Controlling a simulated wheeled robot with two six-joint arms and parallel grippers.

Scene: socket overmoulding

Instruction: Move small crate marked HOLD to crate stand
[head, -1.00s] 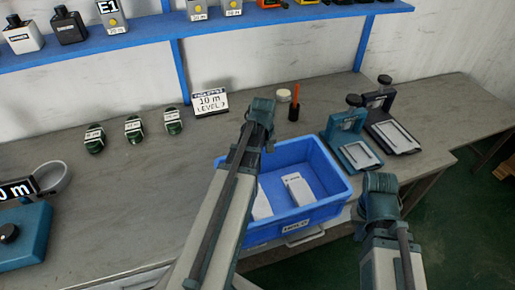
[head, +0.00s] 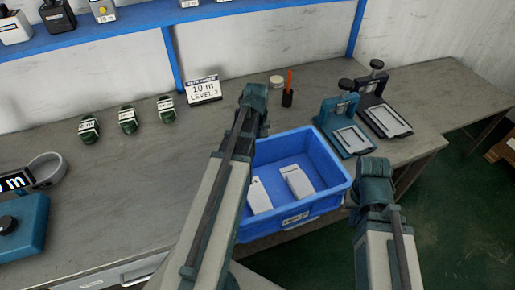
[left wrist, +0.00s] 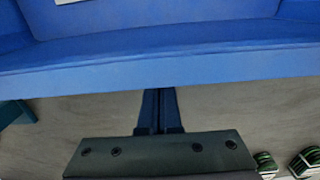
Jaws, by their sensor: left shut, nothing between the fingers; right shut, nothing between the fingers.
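A blue open crate (head: 335,190) with a front label too small to read sits at the bench's front edge in the head view. Two white boxes (head: 299,182) lie inside it. My left gripper (head: 255,97) is beside the crate's left rear corner, its fingers hidden there. In the left wrist view its fingers (left wrist: 158,112) are shut and empty, close to a blue wall (left wrist: 160,70). My right gripper (head: 374,168) is shut, just right of the crate; whether it touches is unclear. No HOLD mark or crate stand can be made out.
Two clamp-like devices (head: 346,125) stand right of the crate. A sign (head: 203,90), dark green pieces (head: 127,120) and a cup with an orange tool (head: 288,97) stand behind. A blue shelf (head: 220,20) runs above.

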